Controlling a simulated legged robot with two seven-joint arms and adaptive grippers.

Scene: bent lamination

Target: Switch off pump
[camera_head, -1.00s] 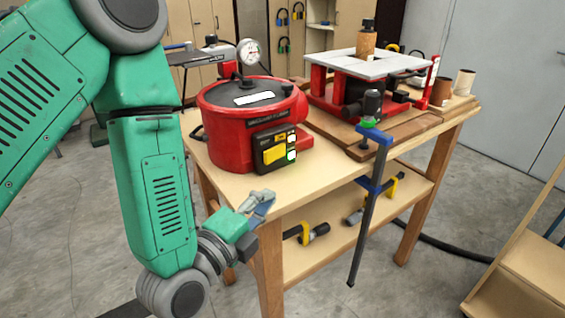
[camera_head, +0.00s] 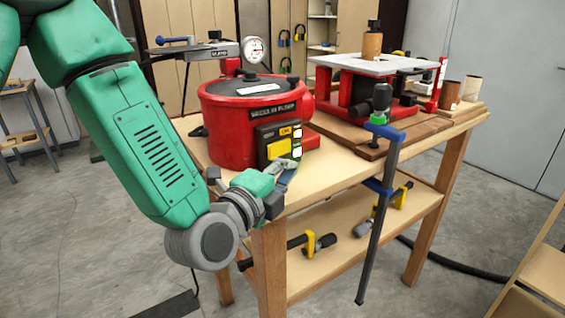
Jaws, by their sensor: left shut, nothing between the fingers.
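The red vacuum pump (camera_head: 228,133) stands on the near left part of the wooden table. Its dark control box (camera_head: 268,133) faces me, with a yellow panel (camera_head: 278,149) and white-and-green buttons (camera_head: 297,143) on its right side. My left gripper (camera_head: 287,166) is shut and empty. Its fingertips are just below the control box, close to the lower edge of the buttons; I cannot tell whether they touch. My right gripper is not in view.
A pressure gauge (camera_head: 253,49) rises behind the pump. A red press with a grey plate (camera_head: 369,65) stands at the right. A blue-and-black clamp (camera_head: 377,187) hangs on the table's front edge (camera_head: 340,180). More clamps (camera_head: 319,243) lie on the lower shelf.

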